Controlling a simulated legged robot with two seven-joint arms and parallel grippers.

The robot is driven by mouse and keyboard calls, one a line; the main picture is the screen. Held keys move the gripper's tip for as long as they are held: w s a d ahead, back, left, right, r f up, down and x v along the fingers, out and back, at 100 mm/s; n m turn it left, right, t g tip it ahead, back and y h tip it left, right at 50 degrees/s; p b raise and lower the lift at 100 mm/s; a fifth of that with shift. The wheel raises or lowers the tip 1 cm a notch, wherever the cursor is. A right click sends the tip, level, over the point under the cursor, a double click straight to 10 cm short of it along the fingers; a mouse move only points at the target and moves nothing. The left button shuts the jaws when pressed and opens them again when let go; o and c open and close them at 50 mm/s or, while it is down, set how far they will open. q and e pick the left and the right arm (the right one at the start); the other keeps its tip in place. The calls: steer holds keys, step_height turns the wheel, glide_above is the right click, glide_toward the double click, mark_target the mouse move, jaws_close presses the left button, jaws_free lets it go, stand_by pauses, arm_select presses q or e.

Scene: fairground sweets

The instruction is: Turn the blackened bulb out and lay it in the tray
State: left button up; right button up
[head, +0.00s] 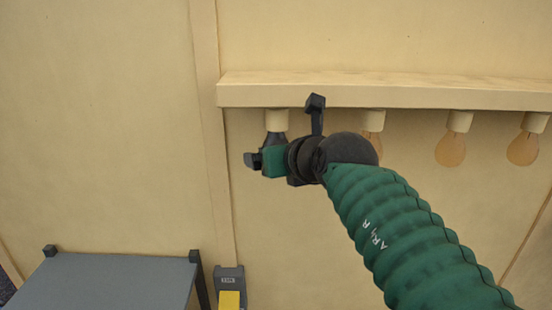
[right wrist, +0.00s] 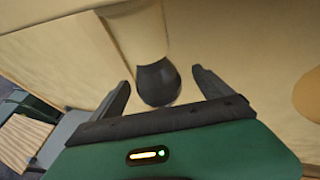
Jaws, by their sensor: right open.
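The blackened bulb (head: 274,138) hangs from the leftmost socket (head: 276,119) under the cream ledge, partly covered by my right gripper (head: 282,130). In the right wrist view the dark bulb (right wrist: 157,84) shows between the two fingers of my right gripper (right wrist: 160,78), with a gap on each side. The right gripper is open and holds nothing. I cannot make out a tray for certain. My left gripper is not in view.
Several amber bulbs (head: 450,150) hang to the right along the ledge (head: 390,93). A grey flat surface (head: 110,285) with dark corner posts is at lower left. Beside it is a grey box with a yellow part (head: 229,299). A slatted wooden thing (right wrist: 22,140) shows at left in the wrist view.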

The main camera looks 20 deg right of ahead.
steer(key=shift+a+f+n+y+b, duration=0.1)
steer(key=shift+f+n+y+b, duration=0.2)
steer(key=shift+f+b, duration=0.1)
steer(key=shift+r+n+y+b, duration=0.2)
steer(key=shift+n+y+b, duration=0.1)
steer(key=shift+y+b, duration=0.1)
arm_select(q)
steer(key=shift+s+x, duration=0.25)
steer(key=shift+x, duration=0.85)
arm_select(e)
steer(key=shift+d+r, duration=0.1)
steer(key=shift+d, duration=0.1)
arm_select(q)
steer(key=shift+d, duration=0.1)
arm_select(e)
steer(key=shift+r+p, duration=0.1)
steer(key=shift+p, duration=0.25)
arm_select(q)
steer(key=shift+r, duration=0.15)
arm_select(e)
steer(key=shift+a, duration=0.1)
